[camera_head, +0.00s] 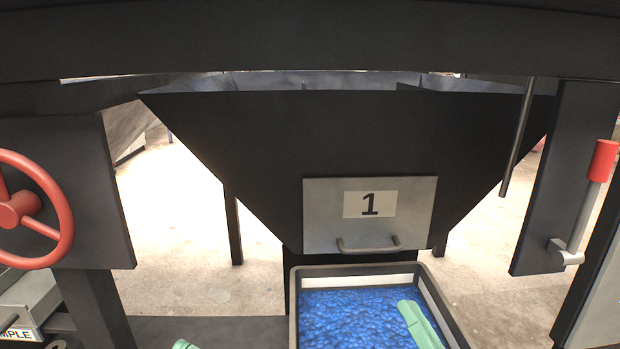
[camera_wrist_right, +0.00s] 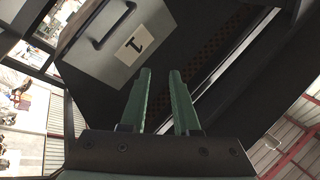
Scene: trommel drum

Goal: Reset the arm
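My right gripper (camera_head: 410,308) shows as green fingers at the bottom of the head view, over the blue-filled bin as seen from above. In the right wrist view its two green fingers (camera_wrist_right: 160,74) stand apart with nothing between them, so it is open and empty. Only a small green tip of my left gripper (camera_head: 183,344) shows at the bottom edge of the head view. Whether it is open or shut cannot be seen.
A dark hopper (camera_head: 250,140) has a grey door (camera_head: 325,220) marked 1 with a handle. Below it sits a bin (camera_head: 294,315) of blue pieces. A red wheel (camera_head: 65,205) stands left, a red-handled lever (camera_head: 603,160) right.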

